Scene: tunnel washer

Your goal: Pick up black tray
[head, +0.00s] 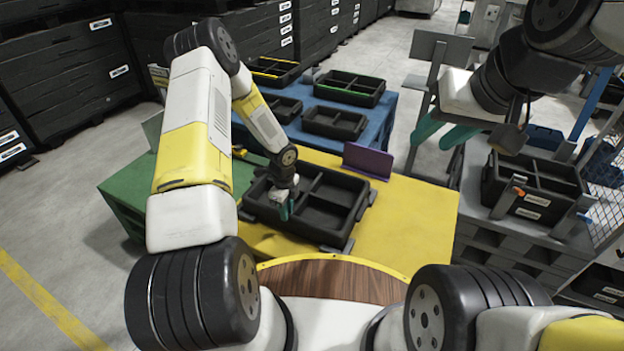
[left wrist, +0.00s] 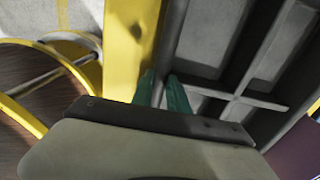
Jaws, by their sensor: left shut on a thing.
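The black tray (head: 338,188) with divided compartments sits on the yellow table top (head: 420,215). In the left wrist view the tray's grey-looking wall and dividers (left wrist: 240,97) fill the right side. My left gripper (head: 286,210) reaches down to the tray's near left part. Its teal fingers (left wrist: 162,92) are shut on the tray's edge; the exact contact is partly hidden by the gripper body. My right gripper (head: 443,133) is raised at the right, away from the tray, with its teal fingers spread apart and nothing between them.
A purple plate (head: 368,161) stands upright behind the tray. A blue table (head: 375,122) behind holds several black trays. A green surface (head: 135,190) adjoins at left. A black divided bin (head: 525,190) stands on a grey stand at right. A wooden round top (head: 335,278) is nearest me.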

